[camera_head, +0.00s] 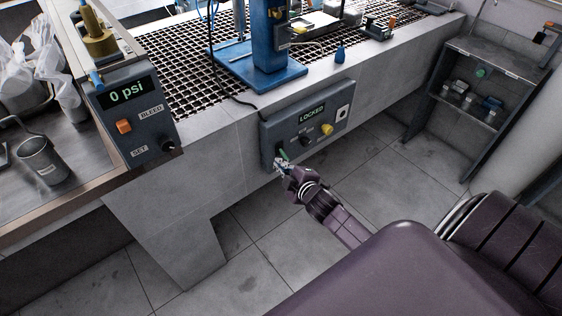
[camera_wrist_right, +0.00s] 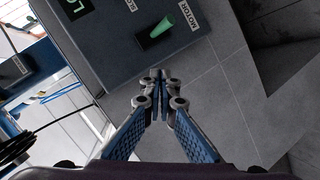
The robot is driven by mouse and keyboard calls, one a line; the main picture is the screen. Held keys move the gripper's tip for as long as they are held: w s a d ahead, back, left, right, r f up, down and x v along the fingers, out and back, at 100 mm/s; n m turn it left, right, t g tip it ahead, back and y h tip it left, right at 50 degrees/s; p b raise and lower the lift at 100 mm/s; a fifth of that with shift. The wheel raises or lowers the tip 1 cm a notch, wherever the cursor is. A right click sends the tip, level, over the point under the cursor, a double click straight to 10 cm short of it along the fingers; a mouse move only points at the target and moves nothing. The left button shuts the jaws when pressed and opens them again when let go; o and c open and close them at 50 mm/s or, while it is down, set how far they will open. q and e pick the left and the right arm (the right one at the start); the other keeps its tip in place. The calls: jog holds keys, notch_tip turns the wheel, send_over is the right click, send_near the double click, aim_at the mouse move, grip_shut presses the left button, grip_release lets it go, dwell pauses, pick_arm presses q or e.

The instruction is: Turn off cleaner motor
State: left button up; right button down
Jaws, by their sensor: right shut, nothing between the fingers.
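A grey control panel (camera_head: 292,124) with a green "LOCKED" display (camera_head: 312,113) is mounted on the front of the concrete bench. A green motor switch lever (camera_head: 282,153) is at its lower left; in the right wrist view the green lever (camera_wrist_right: 162,27) stands tilted beside a "MOTOR" label (camera_wrist_right: 187,21). My right gripper (camera_head: 279,163) is shut and empty, just below the lever. In the right wrist view its closed fingertips (camera_wrist_right: 159,75) point toward the lever, with a visible gap. My left gripper is not in view.
A blue machine stand (camera_head: 265,50) rises from the grated bench above the panel. A yellow knob (camera_head: 326,129) is on the panel. A "0 psi" box (camera_head: 130,110) stands at left, and a metal shelf (camera_head: 488,52) at right. The floor in front is clear.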

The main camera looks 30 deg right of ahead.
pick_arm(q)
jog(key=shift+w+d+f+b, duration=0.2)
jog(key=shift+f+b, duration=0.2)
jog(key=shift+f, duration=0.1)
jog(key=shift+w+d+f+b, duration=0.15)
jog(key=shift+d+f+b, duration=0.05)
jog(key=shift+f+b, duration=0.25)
pick_arm(e)
jog(key=s+f, duration=0.3)
jog(key=s, duration=0.4)
jog(key=shift+s+a+f, duration=0.2)
jog(key=shift+s+f, duration=0.15)
jog(key=shift+s, duration=0.05)
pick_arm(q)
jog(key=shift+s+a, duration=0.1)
